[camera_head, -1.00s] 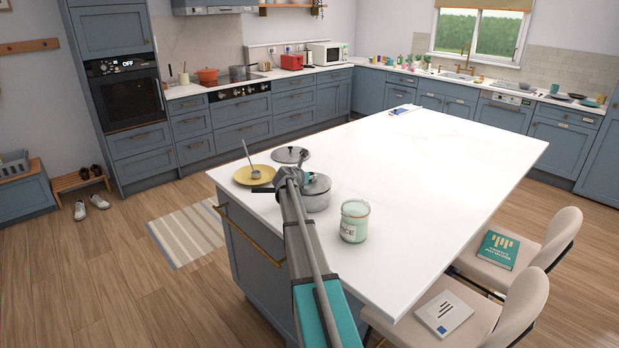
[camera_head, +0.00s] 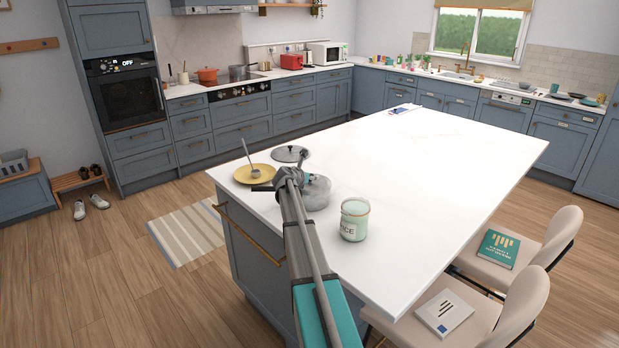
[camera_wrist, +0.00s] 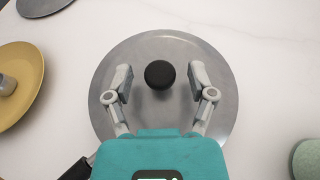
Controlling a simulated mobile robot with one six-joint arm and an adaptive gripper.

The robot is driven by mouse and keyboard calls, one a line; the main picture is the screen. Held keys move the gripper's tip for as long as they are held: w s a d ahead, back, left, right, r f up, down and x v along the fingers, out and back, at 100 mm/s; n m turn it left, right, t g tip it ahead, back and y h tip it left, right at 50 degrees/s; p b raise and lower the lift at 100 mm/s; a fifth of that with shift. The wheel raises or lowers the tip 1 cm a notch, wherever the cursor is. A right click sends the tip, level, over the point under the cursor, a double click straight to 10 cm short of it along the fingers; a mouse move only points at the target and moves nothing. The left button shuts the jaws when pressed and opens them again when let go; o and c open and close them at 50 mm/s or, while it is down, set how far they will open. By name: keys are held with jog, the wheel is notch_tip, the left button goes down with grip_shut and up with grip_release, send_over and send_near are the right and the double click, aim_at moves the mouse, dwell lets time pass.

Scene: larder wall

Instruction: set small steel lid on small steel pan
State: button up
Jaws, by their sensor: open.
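A round steel lid (camera_wrist: 165,115) with a black knob (camera_wrist: 160,75) fills the middle of the wrist view. My gripper (camera_wrist: 160,76) is open, with one finger on each side of the knob and a gap to it on both sides. In the head view my gripper (camera_head: 292,178) is over the small steel pan (camera_head: 318,197) on the island and partly hides it. The lid lies over the pan and hides its opening; I cannot tell how snugly it sits. A black handle (camera_wrist: 76,170) shows at the lower left of the wrist view.
A second grey lid (camera_head: 290,154) lies behind the pan. A yellow plate (camera_head: 255,174) with a ladle-like utensil (camera_head: 251,157) is to the left. A pale green jar (camera_head: 354,220) stands close on the right. The white island top (camera_head: 430,190) is clear farther right.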

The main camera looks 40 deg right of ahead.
jog(key=shift+r, duration=0.2)
jog(key=shift+r+p, duration=0.45)
jog(key=shift+p, duration=0.15)
jog(key=p+v, duration=0.4)
jog(key=v, duration=0.8)
jog(key=s+a+f+m+g+y, duration=0.1)
jog(key=s+a+f+m+y, duration=0.2)
jog(key=s+a+m, duration=0.4)
jog(key=s+a+f+m+g+y, duration=0.2)
jog(key=s+a+m, duration=0.6)
jog(key=a, duration=1.3)
jog(key=s+a+f+m+g+y, duration=0.2)
jog(key=s+a+f+m+y, duration=0.4)
jog(key=s+a, duration=0.5)
jog(key=a+m+y, duration=0.1)
jog(key=a, duration=0.1)
jog(key=shift+s+a+f+m+y, duration=0.2)
jog(key=shift+s+a+m+y, duration=0.1)
jog(key=shift+a, duration=0.1)
